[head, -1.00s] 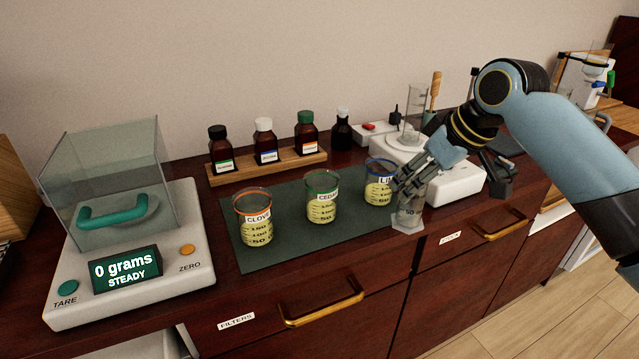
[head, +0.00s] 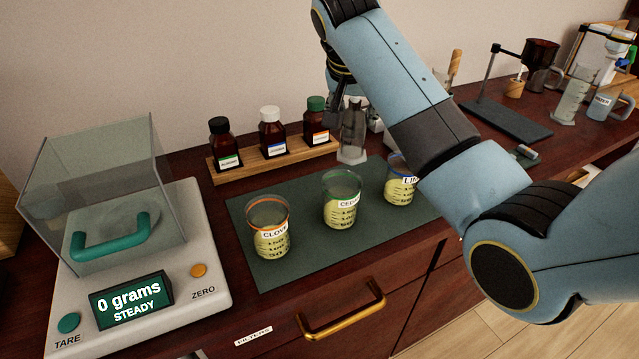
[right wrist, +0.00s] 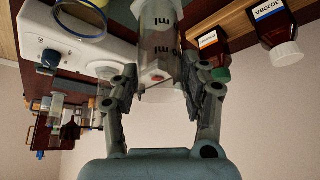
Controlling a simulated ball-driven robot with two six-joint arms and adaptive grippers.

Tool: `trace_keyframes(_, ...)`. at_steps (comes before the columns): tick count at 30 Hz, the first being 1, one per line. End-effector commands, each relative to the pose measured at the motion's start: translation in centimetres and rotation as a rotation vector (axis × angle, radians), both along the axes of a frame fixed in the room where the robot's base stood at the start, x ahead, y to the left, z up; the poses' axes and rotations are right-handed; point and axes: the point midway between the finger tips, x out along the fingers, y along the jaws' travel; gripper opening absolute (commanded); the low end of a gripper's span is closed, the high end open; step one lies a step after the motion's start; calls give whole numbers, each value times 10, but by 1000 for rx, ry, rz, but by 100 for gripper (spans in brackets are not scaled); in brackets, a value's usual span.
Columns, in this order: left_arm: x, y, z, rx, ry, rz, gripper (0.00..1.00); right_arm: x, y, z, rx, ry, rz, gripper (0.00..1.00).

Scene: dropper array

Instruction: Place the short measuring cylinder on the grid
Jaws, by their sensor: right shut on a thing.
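A clear measuring cylinder (head: 352,140) with a flared foot is held upright beside the right end of the bottle rack. My right gripper (head: 350,106) is shut on it; my arm reaches in from the right. In the right wrist view, the gripper (right wrist: 162,88) closes around the clear cylinder (right wrist: 160,38), whose dark printed marks show. Its foot looks close to the bench; I cannot tell whether it touches. I cannot make out a grid in either view. My left gripper is not in view.
Three labelled beakers (head: 341,203) stand on a dark green mat (head: 283,279). Brown bottles (head: 272,133) sit in a wooden rack (head: 238,172). A balance (head: 197,240) is at left. A taller cylinder (head: 574,97) and mug (head: 605,106) stand at right. My arm hides the bench's middle right.

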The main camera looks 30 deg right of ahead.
Motion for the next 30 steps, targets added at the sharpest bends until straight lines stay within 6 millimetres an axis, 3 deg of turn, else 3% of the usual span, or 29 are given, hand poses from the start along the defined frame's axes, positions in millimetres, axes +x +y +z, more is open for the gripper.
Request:
trace_keyframes(4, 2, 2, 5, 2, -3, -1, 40, -2, 0, -31, -1, 7, -3, 0)
trace_keyframes(15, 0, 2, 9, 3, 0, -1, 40, -2, 0, -80, 0, 6, 0, 0)
trace_keyframes(28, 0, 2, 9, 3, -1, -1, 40, -1, 0, -91, 0, 2, 0, 0)
trace_keyframes(29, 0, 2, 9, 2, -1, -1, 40, -1, 0, -92, 1, 2, 0, 47)
trace_keyframes(30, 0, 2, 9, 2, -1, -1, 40, -1, 0, -92, 0, 2, 0, 52)
